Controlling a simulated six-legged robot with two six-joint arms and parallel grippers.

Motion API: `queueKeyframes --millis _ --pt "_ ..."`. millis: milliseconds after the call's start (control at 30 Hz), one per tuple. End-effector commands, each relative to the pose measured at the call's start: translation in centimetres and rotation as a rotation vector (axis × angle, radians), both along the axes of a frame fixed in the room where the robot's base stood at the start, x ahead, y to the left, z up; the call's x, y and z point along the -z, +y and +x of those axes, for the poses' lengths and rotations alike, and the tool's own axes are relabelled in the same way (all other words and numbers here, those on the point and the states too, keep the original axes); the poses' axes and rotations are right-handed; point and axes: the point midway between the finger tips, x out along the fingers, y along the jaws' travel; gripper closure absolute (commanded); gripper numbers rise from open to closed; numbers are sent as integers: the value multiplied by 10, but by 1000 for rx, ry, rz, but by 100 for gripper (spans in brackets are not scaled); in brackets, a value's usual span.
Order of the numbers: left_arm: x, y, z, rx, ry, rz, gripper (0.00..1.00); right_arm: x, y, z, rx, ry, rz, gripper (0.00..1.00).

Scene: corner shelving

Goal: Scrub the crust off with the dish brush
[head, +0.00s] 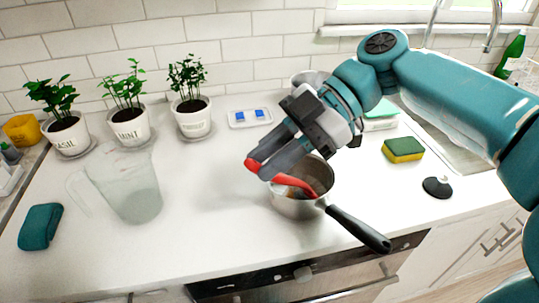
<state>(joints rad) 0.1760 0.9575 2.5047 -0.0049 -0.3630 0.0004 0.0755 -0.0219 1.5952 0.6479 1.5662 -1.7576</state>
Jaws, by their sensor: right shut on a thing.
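A steel saucepan (296,209) with a black handle pointing to the lower right stands on the white counter, right of centre. My right gripper (262,166) is shut on the red handle of the dish brush (292,181), above the pan's left rim. The brush slants down to the right into the pan. Its head is low inside and hard to make out. A little brownish colour shows inside the pan near the brush, but I cannot tell whether it is crust. My left gripper is out of view.
A clear jug (135,190) and a teal cloth (40,226) are on the left. Potted herbs (192,113) line the wall. A yellow-green sponge (403,149) and a black knobbed item (437,187) lie to the right. The counter between jug and pan is clear.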

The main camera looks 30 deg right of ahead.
Motion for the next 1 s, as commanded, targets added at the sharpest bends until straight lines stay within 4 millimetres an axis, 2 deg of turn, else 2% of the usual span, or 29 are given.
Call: queueKeyframes --millis 133,233,500,833,1000 --pt "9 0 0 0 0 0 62 3 4 -5 -2 0 1 100" --pt "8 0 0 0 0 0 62 0 5 -4 -1 2 1 100" --pt "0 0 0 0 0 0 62 -1 6 20 -1 2 1 100" --pt "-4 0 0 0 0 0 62 0 6 34 0 1 1 100" --pt "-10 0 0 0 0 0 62 0 7 49 -1 3 1 100"
